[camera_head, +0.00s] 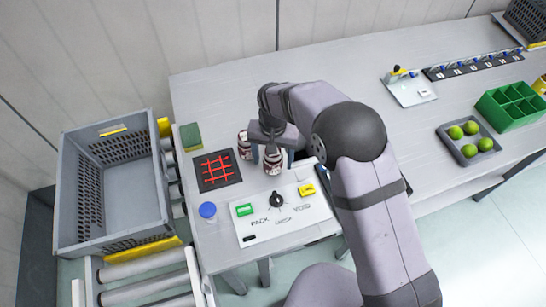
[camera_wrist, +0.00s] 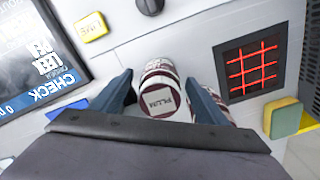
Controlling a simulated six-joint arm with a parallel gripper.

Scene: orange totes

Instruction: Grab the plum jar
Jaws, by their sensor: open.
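The plum jar (camera_wrist: 160,100) has a dark red lid with a white patch reading PLUM, and its striped body shows behind the lid. My gripper (camera_wrist: 160,92) is open, with one blue finger on each side of the jar. I cannot tell whether either finger touches it. In the head view a jar (camera_head: 273,165) with a dark and white label stands under my gripper (camera_head: 272,155), just behind the white control panel. My gripper hides part of its top.
A second similar jar (camera_head: 244,145) stands close to the left. The white panel (camera_head: 282,214) lies in front. A grey tote (camera_head: 70,190) is at far left.

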